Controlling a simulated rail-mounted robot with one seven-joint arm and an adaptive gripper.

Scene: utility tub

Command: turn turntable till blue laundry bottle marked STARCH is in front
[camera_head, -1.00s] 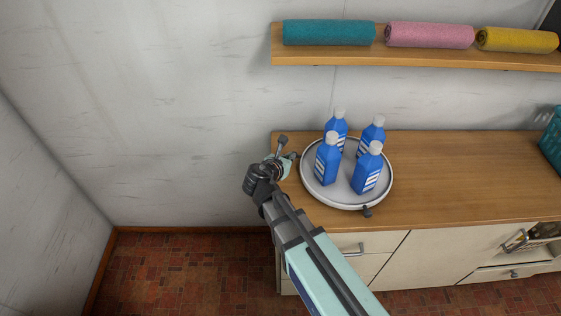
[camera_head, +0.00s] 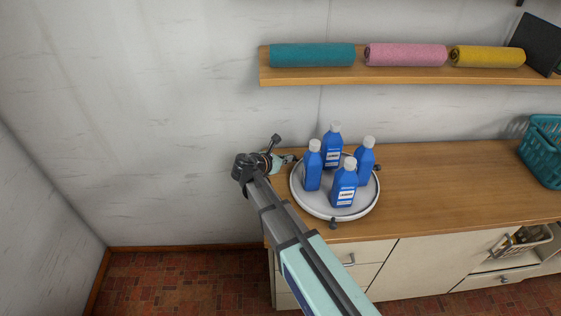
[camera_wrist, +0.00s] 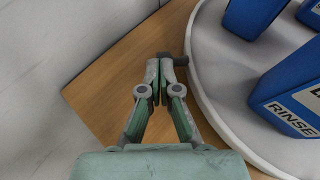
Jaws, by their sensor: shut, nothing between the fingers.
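The pale turntable (camera_head: 312,204) stands at the left end of the counter and carries several blue bottles with pale caps. One bottle stands at the front (camera_head: 345,190), one at the left (camera_head: 313,170), one at the back (camera_head: 332,151), one at the right (camera_head: 365,166). Their labels are too small to read in the head view. In the wrist view one bottle (camera_wrist: 290,95) reads RINSE; I cannot tell which this is in the head view. My gripper (camera_head: 288,160) is shut and empty at the turntable's back left. A dark knob (camera_wrist: 181,60) on the rim is against or near its fingertips.
Dark rim knobs show at the front (camera_head: 332,225) and right (camera_head: 377,167). A shelf (camera_head: 400,76) above holds teal, pink and yellow rolled towels. A teal basket (camera_head: 541,155) stands at the right. The counter between is clear. A wall lies left of my gripper.

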